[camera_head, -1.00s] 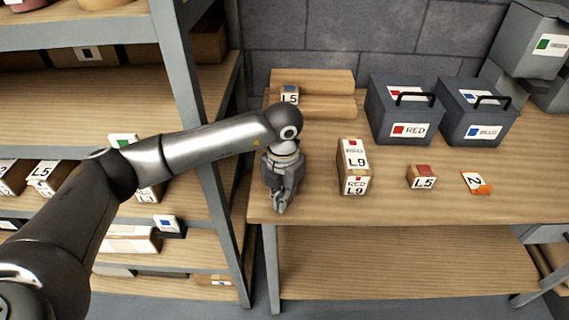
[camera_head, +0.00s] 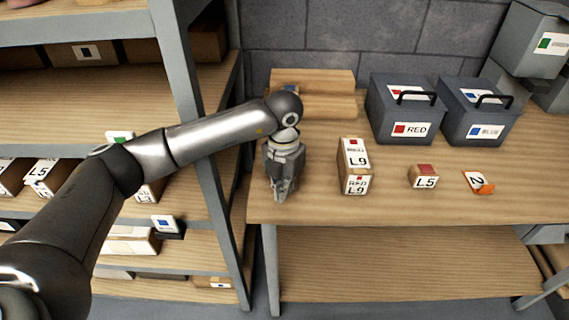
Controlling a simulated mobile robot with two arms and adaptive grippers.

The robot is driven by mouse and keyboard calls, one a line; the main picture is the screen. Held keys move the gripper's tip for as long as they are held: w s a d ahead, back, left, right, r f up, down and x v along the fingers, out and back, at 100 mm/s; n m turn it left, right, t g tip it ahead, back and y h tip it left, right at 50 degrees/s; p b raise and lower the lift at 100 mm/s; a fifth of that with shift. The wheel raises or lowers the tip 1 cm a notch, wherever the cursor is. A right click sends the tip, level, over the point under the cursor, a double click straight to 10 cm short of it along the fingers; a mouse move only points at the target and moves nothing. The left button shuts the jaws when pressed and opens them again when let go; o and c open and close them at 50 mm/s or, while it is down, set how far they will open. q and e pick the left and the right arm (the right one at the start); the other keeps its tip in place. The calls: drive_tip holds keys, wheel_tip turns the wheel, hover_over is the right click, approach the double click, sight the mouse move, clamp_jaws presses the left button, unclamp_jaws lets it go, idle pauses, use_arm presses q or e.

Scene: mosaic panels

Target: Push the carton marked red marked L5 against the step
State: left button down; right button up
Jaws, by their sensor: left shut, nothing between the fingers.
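The small red-topped carton marked L5 (camera_head: 424,182) stands on the bench (camera_head: 380,214), right of the middle. Its white L5 label faces me. The wooden step (camera_head: 325,80) lies at the back left of the bench against the wall, well apart from that carton. My left gripper (camera_head: 281,197) is shut and empty over the left front part of the bench, left of both cartons there and touching neither. My left arm hides part of the step and most of a small carton by it. My right gripper is out of view.
A taller carton marked RED L9 (camera_head: 354,165) stands between my left gripper and the L5 carton. An orange-edged card marked 2 (camera_head: 478,181) lies to the right. The RED bin (camera_head: 405,108) and BLUE bin (camera_head: 480,108) stand behind. A shelf rack (camera_head: 190,120) stands left.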

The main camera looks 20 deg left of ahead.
use_arm(q)
drive_tip(key=shift+w+a, duration=0.15)
drive_tip(key=shift+w, duration=0.4)
drive_tip(key=shift+w+b, duration=0.1)
drive_tip(key=shift+b, duration=0.25)
drive_tip(key=shift+w+a+b, duration=0.2)
drive_tip(key=shift+w+b, duration=0.1)
drive_tip(key=shift+w, duration=0.3)
drive_tip(key=shift+w, duration=0.15)
drive_tip(key=shift+w+a+b, duration=0.25)
drive_tip(key=shift+w+b, duration=0.1)
drive_tip(key=shift+w, duration=0.25)
drive_tip(key=shift+w, duration=0.1)
drive_tip(key=shift+w+a, duration=0.1)
drive_tip(key=shift+w, duration=0.25)
drive_tip(key=shift+w, duration=0.1)
